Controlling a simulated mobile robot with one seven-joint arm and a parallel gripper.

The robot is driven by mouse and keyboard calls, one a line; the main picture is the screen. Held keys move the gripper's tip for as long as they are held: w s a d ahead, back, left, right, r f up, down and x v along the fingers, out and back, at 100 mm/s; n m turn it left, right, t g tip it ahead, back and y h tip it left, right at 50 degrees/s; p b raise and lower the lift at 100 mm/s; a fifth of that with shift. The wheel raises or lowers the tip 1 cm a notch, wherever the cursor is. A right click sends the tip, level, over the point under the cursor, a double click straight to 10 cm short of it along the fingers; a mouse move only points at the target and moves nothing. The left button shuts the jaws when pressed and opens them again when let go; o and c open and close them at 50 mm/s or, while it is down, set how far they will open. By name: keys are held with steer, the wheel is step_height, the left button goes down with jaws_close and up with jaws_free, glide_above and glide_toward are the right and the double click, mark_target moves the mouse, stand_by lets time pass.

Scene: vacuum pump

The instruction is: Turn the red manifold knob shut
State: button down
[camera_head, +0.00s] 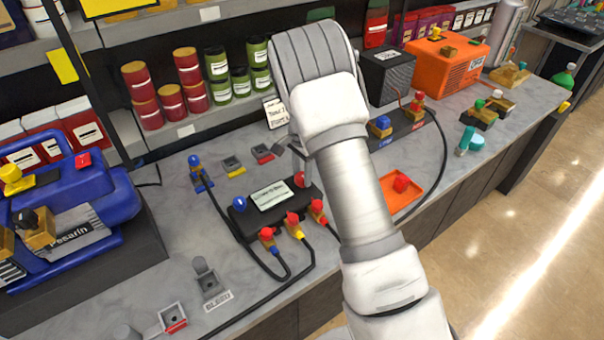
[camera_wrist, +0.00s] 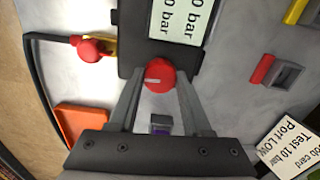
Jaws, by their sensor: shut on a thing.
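The red manifold knob (camera_wrist: 158,72) is round with a white line on its face, which lies nearly level in the wrist view. It sits at one end of the black manifold (camera_head: 278,213), and the knob also shows in the head view (camera_head: 300,180). My gripper (camera_wrist: 161,78) has its two grey fingers on either side of the knob, shut on it. In the head view the gripper (camera_head: 298,157) comes down from above and my arm hides part of it. A blue knob (camera_head: 239,203) is at the manifold's other end.
Hoses with red-topped fittings (camera_head: 293,222) run from the manifold's front. A blue pump (camera_head: 80,215) stands left. An orange tray (camera_head: 407,192) with a red piece lies right. A card (camera_wrist: 292,145) stands near the gripper.

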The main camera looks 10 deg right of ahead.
mark_target(302, 176)
steer(key=shift+m, duration=0.5)
steer(key=shift+c, duration=1.7)
jaws_free()
step_height(302, 176, up, 17)
steer(key=shift+r, duration=0.2)
